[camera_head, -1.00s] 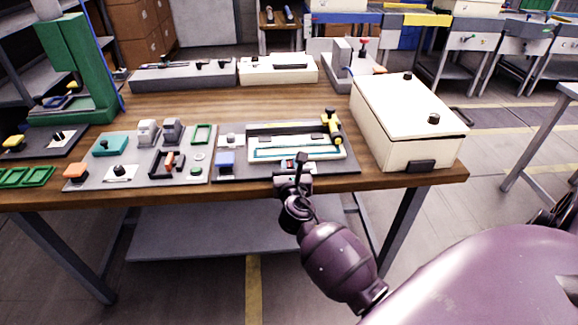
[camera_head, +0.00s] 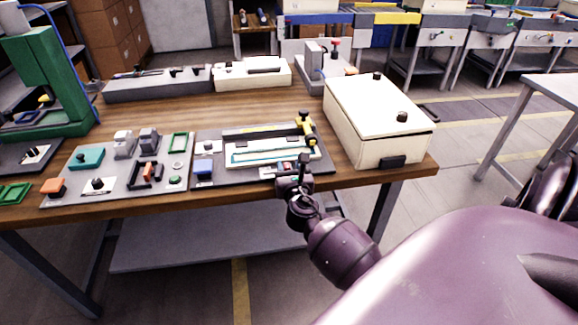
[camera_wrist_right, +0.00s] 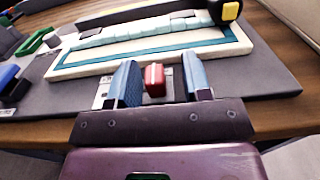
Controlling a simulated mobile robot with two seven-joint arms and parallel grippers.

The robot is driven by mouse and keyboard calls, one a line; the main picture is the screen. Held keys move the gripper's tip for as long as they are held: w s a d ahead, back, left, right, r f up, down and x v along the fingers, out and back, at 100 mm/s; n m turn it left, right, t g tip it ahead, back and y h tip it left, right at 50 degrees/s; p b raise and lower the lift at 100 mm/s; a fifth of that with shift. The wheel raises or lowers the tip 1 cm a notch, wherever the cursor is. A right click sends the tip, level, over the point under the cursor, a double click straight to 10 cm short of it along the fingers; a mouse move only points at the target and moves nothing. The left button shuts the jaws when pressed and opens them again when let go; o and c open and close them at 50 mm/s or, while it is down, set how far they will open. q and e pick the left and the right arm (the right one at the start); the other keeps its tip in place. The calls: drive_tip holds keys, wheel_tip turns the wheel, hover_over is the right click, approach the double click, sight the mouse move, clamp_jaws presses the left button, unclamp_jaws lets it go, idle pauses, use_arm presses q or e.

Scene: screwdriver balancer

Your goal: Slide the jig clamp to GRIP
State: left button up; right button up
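The jig clamp appears to be the small red block (camera_wrist_right: 154,79) on a pale base at the front of the jig in the right wrist view. The jig's cream frame (camera_wrist_right: 240,45) with a teal inner border lies behind it; it also shows in the head view (camera_head: 232,160). My right gripper (camera_wrist_right: 160,82) is at the table's front edge in the head view (camera_head: 293,180). Its two blue fingers stand either side of the red block, with a visible gap on each side. In the head view the gripper hides most of the block. My left gripper is not in view.
A yellow and black tool (camera_head: 306,128) stands at the jig's right end. A cream box (camera_head: 375,105) stands to the right. A grey panel with buttons and switches (camera_head: 112,185) lies to the left. Bare wooden table (camera_head: 160,117) is behind the panels.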

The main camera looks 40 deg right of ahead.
drive_tip(key=shift+s+a, duration=0.1)
drive_tip(key=v, duration=1)
drive_tip(key=shift+s, duration=0.3)
drive_tip(key=shift+a, duration=0.1)
drive_tip(key=s+a+f+m+g+y, duration=0.1)
drive_tip(key=s+a+f+m+y, duration=0.2)
drive_tip(key=m, duration=0.8)
drive_tip(key=s+a+f+m+g+y, duration=0.1)
drive_tip(key=a+f+m+y, duration=0.25)
drive_tip(key=m, duration=0.75)
drive_tip(key=s+a+f+m+g+y, duration=0.1)
drive_tip(key=s+f+m, duration=0.2)
drive_tip(key=s, duration=0.3)
drive_tip(key=s+a+f+m+g+y, duration=0.1)
drive_tip(key=s+a+f+m+y, duration=0.1)
drive_tip(key=s, duration=0.4)
drive_tip(key=shift+s+a+f+m, duration=0.35)
drive_tip(key=shift+f+m, duration=0.15)
drive_tip(key=shift+m, duration=0.2)
